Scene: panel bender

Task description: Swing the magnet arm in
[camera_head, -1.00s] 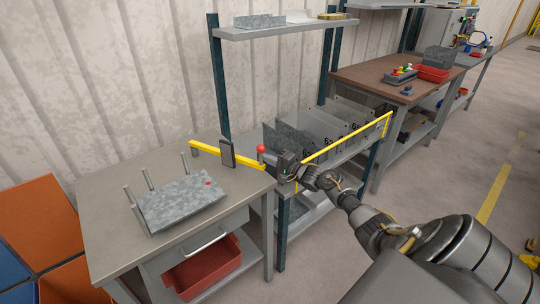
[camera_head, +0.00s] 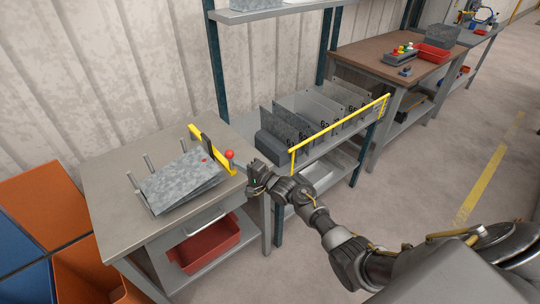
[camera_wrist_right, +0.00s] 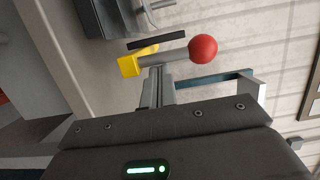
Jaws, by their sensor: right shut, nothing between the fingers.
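The magnet arm (camera_head: 221,160) is a yellow bar on the grey table, with a dark upright plate (camera_head: 207,146) and a red ball knob (camera_head: 229,154) at its near end. The dark plate stands close by the far edge of a stack of grey metal sheets (camera_head: 180,182). The top sheet looks tilted apart from those below. My right gripper (camera_head: 252,172) is shut and empty, just right of the knob. In the right wrist view the fingertips (camera_wrist_right: 157,73) are by the knob's rod, below the red ball (camera_wrist_right: 203,48); I cannot tell whether they touch. My left gripper is out of view.
A rack (camera_head: 296,163) with a yellow rail and grey plates stands right of the table. A red bin (camera_head: 208,246) sits under the tabletop. Orange and blue bins are at the left. Floor at right is clear.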

